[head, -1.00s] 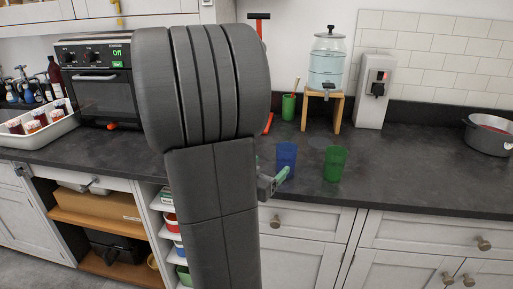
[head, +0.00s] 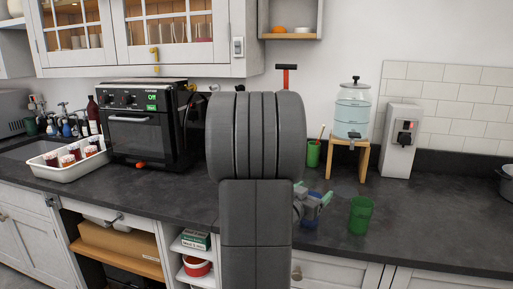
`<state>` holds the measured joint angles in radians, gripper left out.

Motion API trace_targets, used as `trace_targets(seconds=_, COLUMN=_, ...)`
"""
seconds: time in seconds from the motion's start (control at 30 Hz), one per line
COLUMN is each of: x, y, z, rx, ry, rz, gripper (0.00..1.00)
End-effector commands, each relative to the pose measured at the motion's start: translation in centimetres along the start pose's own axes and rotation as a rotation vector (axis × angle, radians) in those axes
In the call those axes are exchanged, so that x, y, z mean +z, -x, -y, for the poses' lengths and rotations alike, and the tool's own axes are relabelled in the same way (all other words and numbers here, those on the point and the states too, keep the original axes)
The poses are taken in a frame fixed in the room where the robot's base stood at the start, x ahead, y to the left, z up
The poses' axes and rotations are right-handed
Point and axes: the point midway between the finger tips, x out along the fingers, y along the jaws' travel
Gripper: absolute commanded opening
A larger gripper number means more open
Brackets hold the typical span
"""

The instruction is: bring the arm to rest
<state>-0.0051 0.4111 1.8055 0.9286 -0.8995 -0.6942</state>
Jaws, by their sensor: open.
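My arm stands upright in the middle of the head view and hides part of the counter and wall behind it. My gripper (head: 314,204) shows just right of the arm, above the dark counter (head: 420,228). It is open, small in the picture and partly hidden by the arm. A blue cup (head: 313,197) shows behind the gripper and is mostly covered by it; I cannot tell whether they touch. A green cup (head: 361,215) stands upright on the counter to the right, apart from the gripper.
An oven (head: 150,125) and a white tray (head: 68,160) with jars are left. The glazed cabinet (head: 150,40) hangs above.

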Motion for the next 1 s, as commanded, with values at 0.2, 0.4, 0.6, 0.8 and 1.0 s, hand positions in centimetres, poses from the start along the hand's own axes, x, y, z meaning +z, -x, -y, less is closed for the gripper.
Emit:
trace_targets(seconds=0.2, x=-0.3, y=0.0, z=0.0, rx=0.000, ry=0.001, rz=0.000, gripper=0.78)
trace_targets(seconds=0.4, x=-0.2, y=0.0, z=0.0, rx=0.000, ry=0.001, rz=0.000, gripper=0.78)
trace_targets(seconds=0.6, x=1.7, y=0.0, z=0.0, rx=0.000, ry=0.004, rz=0.002, gripper=0.78)
trace_targets(seconds=0.8, x=2.4, y=2.9, z=0.1, rx=-0.004, ry=-0.001, rz=-0.001, gripper=0.78)
trace_targets(seconds=1.0, x=2.4, y=6.8, z=0.1, rx=-0.004, ry=-0.001, rz=-0.001, gripper=0.78)
